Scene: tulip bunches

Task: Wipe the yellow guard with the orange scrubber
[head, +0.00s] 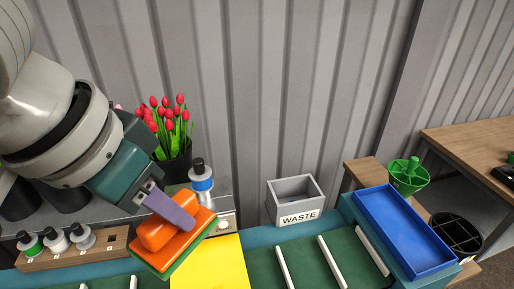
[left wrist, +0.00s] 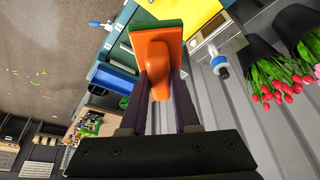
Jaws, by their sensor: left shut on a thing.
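The orange scrubber (head: 180,241) has a raised orange handle and a green pad underneath. My left gripper (head: 178,216) is shut on its handle and holds it tilted. The left wrist view also shows the scrubber (left wrist: 156,48), its handle between the two dark fingers (left wrist: 164,100). The yellow guard (head: 212,265) is a flat yellow sheet at the bottom middle of the head view, just right of the scrubber. In the left wrist view the guard (left wrist: 187,10) is at the top. The scrubber partly overlaps the guard in view; I cannot tell whether they touch. My right gripper is not in view.
A grey WASTE bin (head: 294,202) stands behind the green conveyor (head: 306,265) with white bars. A blue tray (head: 402,233) is at right. A blue-labelled bottle (head: 201,180) and red tulips (head: 171,125) stand behind the scrubber. A wooden rack (head: 75,253) holds small bottles at left.

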